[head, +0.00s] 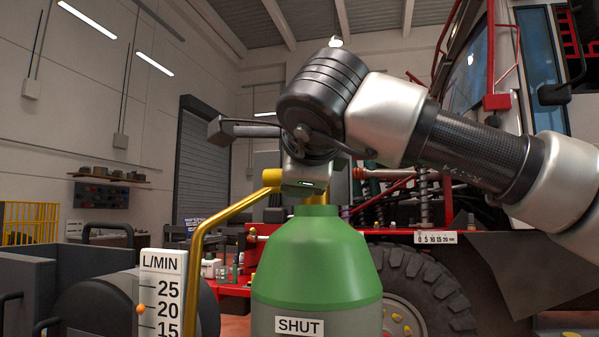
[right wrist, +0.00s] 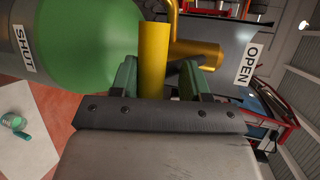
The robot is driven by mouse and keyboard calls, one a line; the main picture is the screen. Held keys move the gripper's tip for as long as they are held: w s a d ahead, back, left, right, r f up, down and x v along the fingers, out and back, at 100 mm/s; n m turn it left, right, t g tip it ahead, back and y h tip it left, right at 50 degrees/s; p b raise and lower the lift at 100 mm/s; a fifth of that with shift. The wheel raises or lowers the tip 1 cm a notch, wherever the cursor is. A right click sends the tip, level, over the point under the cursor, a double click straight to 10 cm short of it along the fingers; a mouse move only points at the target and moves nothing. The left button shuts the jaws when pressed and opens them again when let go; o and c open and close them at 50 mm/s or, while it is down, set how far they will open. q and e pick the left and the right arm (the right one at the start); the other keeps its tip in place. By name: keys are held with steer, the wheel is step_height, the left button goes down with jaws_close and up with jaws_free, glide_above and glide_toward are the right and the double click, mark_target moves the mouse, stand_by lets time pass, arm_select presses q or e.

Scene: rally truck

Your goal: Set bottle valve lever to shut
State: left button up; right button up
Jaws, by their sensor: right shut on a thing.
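The gas bottle (head: 312,255) has a green shoulder and a grey body with a SHUT label (head: 299,326) on its front. Its green shoulder also shows in the right wrist view (right wrist: 90,45). My right gripper (right wrist: 157,80) is above the bottle's neck, its green fingers on both sides of a brass cylinder, which looks like the valve lever (right wrist: 154,50). In the head view my wrist hides most of the valve. An OPEN label (right wrist: 248,63) is at the right in the right wrist view, on the side away from SHUT. My left gripper is not in view.
A brass pipe (head: 225,212) runs beside the bottle, near an L/MIN gauge (head: 162,290) with an orange ball near 20. A red truck with a large tyre (head: 425,290) stands behind at right. A grey box (head: 35,290) is at left.

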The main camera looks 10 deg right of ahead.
steer(key=shift+w+a+f, duration=0.1)
steer(key=shift+w+f, duration=0.05)
steer(key=shift+f, duration=0.35)
steer(key=o, duration=0.9)
steer(key=shift+o, duration=1.4)
steer(key=shift+r, duration=0.1)
steer(key=shift+r, duration=0.1)
steer(key=b+v, duration=0.1)
steer(key=v, duration=1)
steer(key=shift+b, duration=0.4)
steer(key=shift+w, duration=0.1)
